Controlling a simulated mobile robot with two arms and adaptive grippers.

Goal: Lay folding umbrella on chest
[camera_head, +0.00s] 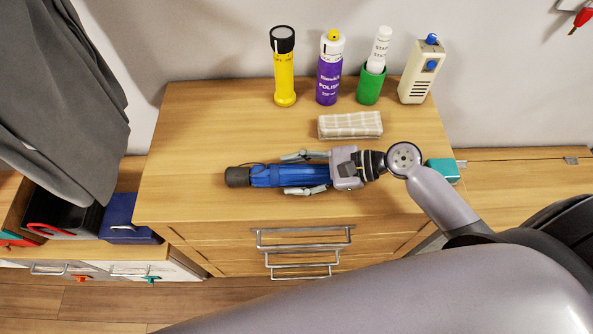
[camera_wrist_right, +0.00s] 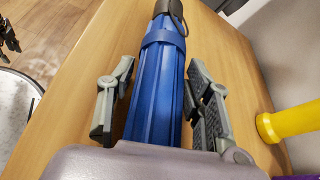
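The folding umbrella (camera_head: 275,176) is blue with a dark handle and lies on the wooden top of the chest (camera_head: 190,130), its handle to the left. My right gripper (camera_head: 306,172) reaches in from the right, with one finger on each side of the umbrella. In the right wrist view the umbrella (camera_wrist_right: 158,85) runs lengthwise between the open fingers (camera_wrist_right: 160,100), with gaps on both sides. The umbrella's right end is hidden under the gripper. My left gripper is not in view.
Along the back stand a yellow flashlight (camera_head: 284,75), a purple polish can (camera_head: 329,75), a green cup (camera_head: 371,86) with a white tube, and a beige device (camera_head: 419,75). A folded cloth (camera_head: 350,125) lies behind the gripper. A teal box (camera_head: 443,171) is at right. The chest top's left side is clear.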

